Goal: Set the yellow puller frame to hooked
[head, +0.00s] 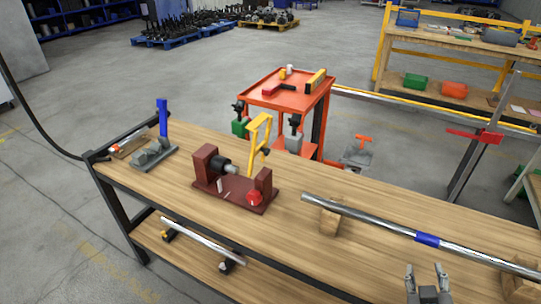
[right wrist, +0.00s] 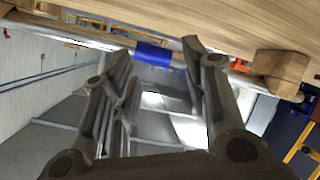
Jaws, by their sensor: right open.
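The yellow puller frame (head: 257,138) stands up, tilted, behind the dark red base fixture (head: 228,190) on the wooden workbench. The fixture has an upright block with a dark and grey cylinder at its left and a smaller block with a red knob (head: 254,197) at its right. Whether the frame hooks onto anything cannot be told. My right gripper (head: 427,274) is open and empty at the bench's front right, well away from the frame. Its open fingers (right wrist: 155,60) also show in the right wrist view. My left gripper is not in view.
A long metal pipe with a blue band (head: 428,240) lies on wooden blocks (head: 331,217) between my right gripper and the fixture. A grey vise with a blue handle (head: 163,118) stands at the bench's left end. An orange cart (head: 268,98) stands behind.

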